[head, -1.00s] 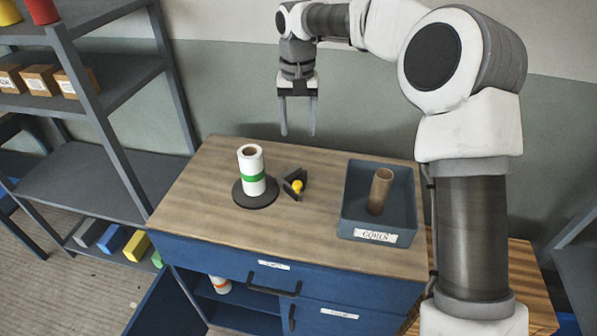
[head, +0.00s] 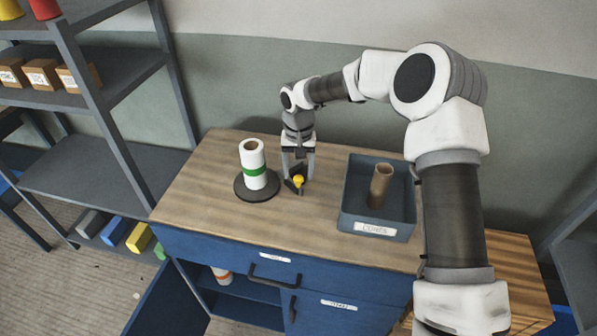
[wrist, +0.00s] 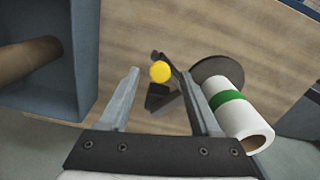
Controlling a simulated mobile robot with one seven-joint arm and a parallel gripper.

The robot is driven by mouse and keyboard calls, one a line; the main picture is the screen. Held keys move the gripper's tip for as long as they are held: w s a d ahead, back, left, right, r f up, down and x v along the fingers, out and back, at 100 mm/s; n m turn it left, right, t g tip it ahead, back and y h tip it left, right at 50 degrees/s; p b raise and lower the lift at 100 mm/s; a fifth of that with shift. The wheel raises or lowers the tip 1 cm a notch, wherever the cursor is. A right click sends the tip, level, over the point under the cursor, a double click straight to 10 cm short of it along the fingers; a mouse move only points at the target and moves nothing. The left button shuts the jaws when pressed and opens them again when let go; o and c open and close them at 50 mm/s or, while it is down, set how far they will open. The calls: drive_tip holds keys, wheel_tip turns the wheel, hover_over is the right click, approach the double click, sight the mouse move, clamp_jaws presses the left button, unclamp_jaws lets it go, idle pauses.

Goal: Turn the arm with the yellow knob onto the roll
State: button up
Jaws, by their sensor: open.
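The yellow knob (head: 298,181) sits on a small dark arm (head: 291,186) beside the roll's round base. The white roll (head: 253,158) with a green band stands upright on a dark round base (head: 262,194). The dark arm is apart from the roll, to its right. My gripper (head: 297,178) is open and points down over the dark arm. In the wrist view the knob (wrist: 160,72) lies between and just beyond my open fingers (wrist: 166,82); the roll (wrist: 234,110) is right of the right finger. Whether a finger touches the dark arm cannot be told.
A blue-grey tray (head: 347,205) with a brown cardboard tube (head: 380,185) stands on the wooden top (head: 215,215), right of my gripper. The cabinet door (head: 168,305) below hangs open. Shelves (head: 100,185) stand at the left. The front of the top is clear.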

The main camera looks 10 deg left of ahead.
drive_tip(key=shift+f, duration=0.55)
clamp_jaws()
idle(1.1)
